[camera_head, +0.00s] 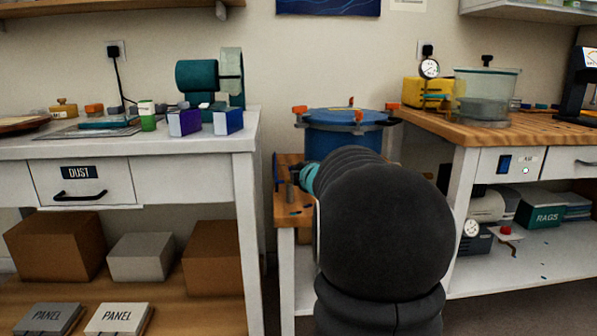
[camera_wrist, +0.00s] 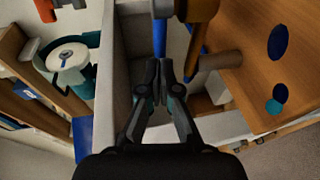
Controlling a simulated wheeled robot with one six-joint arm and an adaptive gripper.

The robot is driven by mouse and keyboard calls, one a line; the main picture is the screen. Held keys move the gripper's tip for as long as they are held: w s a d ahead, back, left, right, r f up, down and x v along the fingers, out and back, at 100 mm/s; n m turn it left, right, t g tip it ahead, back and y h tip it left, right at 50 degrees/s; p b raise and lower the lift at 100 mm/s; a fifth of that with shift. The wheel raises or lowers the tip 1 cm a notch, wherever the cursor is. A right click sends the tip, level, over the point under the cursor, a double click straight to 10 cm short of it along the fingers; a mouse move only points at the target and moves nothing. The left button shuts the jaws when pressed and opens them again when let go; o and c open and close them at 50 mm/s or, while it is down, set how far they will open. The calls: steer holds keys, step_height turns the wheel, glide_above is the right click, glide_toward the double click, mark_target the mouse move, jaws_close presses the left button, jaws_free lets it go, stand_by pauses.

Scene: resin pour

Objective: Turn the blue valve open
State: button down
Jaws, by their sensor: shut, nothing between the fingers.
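The blue valve shows in the wrist view as a blue handle (camera_wrist: 160,38) below a brass-coloured body at the top of the picture. In the head view my arm hides most of the gripper and the valve; an upright blue piece (camera_head: 276,168) shows at the left edge of the small wooden stand.
The wooden stand (camera_head: 290,207) sits between the white left bench (camera_head: 250,140) and the wood-topped right bench (camera_head: 460,128). A blue pot (camera_head: 345,133) with orange clamps stands behind my arm. A clear container (camera_head: 487,90) and a gauge stand on the right bench.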

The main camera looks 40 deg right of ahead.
steer(key=w+a+p+v, duration=0.1)
steer(key=a+v, duration=0.2)
steer(key=v, duration=1)
steer(key=shift+s, duration=0.25)
steer(key=shift+a+r, duration=0.1)
